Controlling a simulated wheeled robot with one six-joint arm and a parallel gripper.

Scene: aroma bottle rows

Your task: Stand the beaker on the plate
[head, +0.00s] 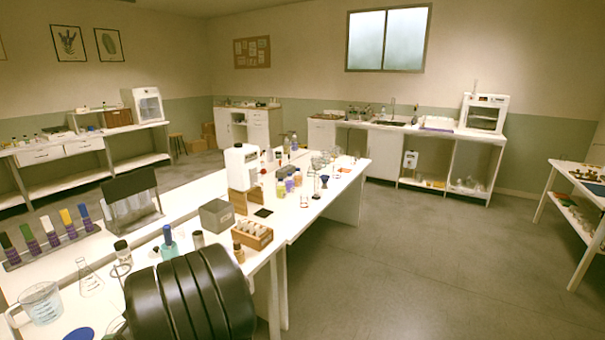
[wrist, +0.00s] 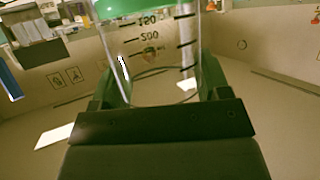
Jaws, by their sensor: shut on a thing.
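My gripper (wrist: 158,84) is shut on a clear glass beaker (wrist: 152,62) in the wrist view. The beaker has dark volume marks, and a green band crosses it at the top edge of the picture. Its far end is cut off by that edge. In the head view my dark arm fills the bottom foreground and hides the gripper. A curved glass edge shows just left of the arm, but I cannot tell whether it is the held beaker. A flat blue disc (head: 78,333) lies on the bench at the bottom edge, partly cut off; I cannot tell whether it is the plate.
A handled measuring jug (head: 40,304) and a conical flask (head: 89,280) stand left of my arm. A marker rack (head: 52,250), a grey box (head: 217,216) and a wooden vial rack (head: 253,236) stand behind. More glassware crowds the far bench. The floor at right is clear.

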